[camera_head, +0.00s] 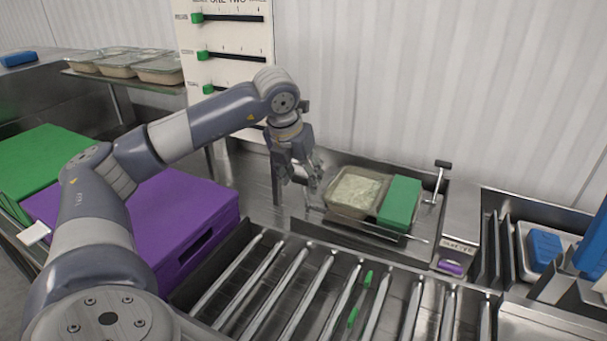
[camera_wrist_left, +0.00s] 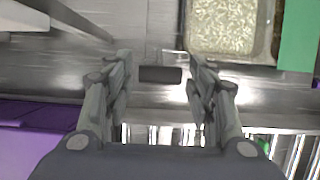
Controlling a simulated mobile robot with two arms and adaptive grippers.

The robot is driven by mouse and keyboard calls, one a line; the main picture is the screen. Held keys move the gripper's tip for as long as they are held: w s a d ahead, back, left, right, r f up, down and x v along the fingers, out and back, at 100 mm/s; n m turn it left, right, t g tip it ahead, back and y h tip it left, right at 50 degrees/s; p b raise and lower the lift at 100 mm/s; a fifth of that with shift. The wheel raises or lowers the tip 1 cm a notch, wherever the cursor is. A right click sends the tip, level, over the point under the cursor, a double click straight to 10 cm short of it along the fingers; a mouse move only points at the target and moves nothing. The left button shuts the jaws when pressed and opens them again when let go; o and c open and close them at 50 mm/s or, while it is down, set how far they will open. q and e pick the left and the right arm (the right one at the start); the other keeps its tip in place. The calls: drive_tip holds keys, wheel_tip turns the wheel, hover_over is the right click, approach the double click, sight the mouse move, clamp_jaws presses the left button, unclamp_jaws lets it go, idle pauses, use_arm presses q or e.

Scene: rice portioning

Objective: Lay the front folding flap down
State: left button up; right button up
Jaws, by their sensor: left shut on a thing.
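My left gripper (camera_head: 311,182) is at the left end of a metal station that holds a clear tray of rice (camera_head: 356,192) and a green block (camera_head: 400,203). The right gripper is out of view.
A roller conveyor (camera_head: 290,290) runs in front of the station. A purple box (camera_head: 190,215) and a green board (camera_head: 45,155) are at the left. Filled trays (camera_head: 120,65) sit on a back shelf. Blue items (camera_head: 543,247) are at the right.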

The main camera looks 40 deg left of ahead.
use_arm(q)
drive_tip(key=shift+s+d+f, duration=0.1)
drive_tip(key=shift+s+f, duration=0.1)
drive_tip(key=shift+s, duration=0.2)
drive_tip(key=shift+s+d+f+b, duration=0.2)
drive_tip(key=shift+s+f+b, duration=0.2)
drive_tip(key=shift+b, duration=0.2)
drive_tip(key=shift+s+d+f+b, duration=0.15)
drive_tip(key=shift+s+f+b, duration=0.15)
drive_tip(key=shift+s+b, duration=0.25)
drive_tip(key=shift+o, duration=1)
drive_tip(key=shift+s, duration=0.1)
drive_tip(key=shift+r, duration=0.1)
drive_tip(key=shift+r, duration=0.15)
